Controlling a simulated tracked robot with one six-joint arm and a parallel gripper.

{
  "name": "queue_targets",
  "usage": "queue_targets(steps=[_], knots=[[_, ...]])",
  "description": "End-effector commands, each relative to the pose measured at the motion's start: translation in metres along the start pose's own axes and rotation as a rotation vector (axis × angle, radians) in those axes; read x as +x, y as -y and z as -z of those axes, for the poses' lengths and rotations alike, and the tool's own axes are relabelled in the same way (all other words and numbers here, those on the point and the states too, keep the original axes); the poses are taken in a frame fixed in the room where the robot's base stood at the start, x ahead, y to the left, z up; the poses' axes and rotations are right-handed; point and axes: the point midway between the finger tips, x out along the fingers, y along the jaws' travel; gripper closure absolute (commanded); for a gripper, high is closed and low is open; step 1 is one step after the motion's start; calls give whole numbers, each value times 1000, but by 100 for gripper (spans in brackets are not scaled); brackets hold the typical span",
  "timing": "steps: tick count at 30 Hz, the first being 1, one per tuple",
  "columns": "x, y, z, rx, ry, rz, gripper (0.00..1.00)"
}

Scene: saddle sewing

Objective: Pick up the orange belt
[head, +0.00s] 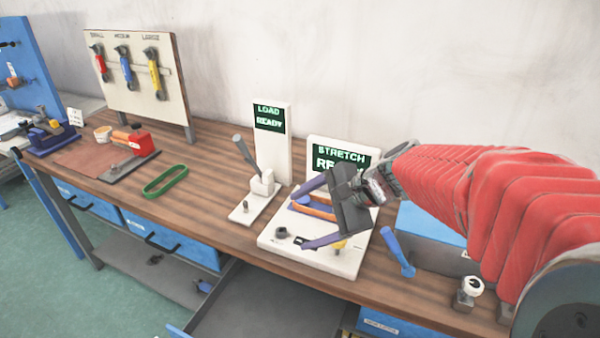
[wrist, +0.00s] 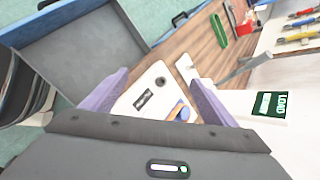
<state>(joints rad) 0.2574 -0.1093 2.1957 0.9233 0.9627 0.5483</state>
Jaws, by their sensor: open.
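The orange belt (head: 318,212) lies on the white base of the stretch station (head: 347,262), by a blue-purple round part. In the wrist view only a small piece of the orange belt (wrist: 176,107) shows beside the blue part (wrist: 184,114), close to the right finger. My gripper (head: 300,221) is open and empty, its two purple fingers spread above the station base. In the head view one finger is close to the belt and partly covers it. In the wrist view my gripper (wrist: 160,77) has both fingers wide apart over the base. I cannot tell whether a finger touches the belt.
A green belt (head: 166,181) lies on the wooden bench to the left. The load station (head: 272,135) with a grey lever stands beside the stretch station. A blue-handled tool (head: 398,252) lies at right. An open grey drawer (head: 270,302) juts out below the bench front.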

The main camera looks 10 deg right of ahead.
Motion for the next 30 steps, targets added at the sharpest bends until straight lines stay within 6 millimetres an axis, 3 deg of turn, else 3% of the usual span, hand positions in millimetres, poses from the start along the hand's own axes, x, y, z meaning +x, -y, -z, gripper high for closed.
queue_targets(steps=[12,21,30], knots=[[25,73,77,594,166,201,20],[32,107,141,933,273,332,20],[32,113,152,988,294,356,20]])
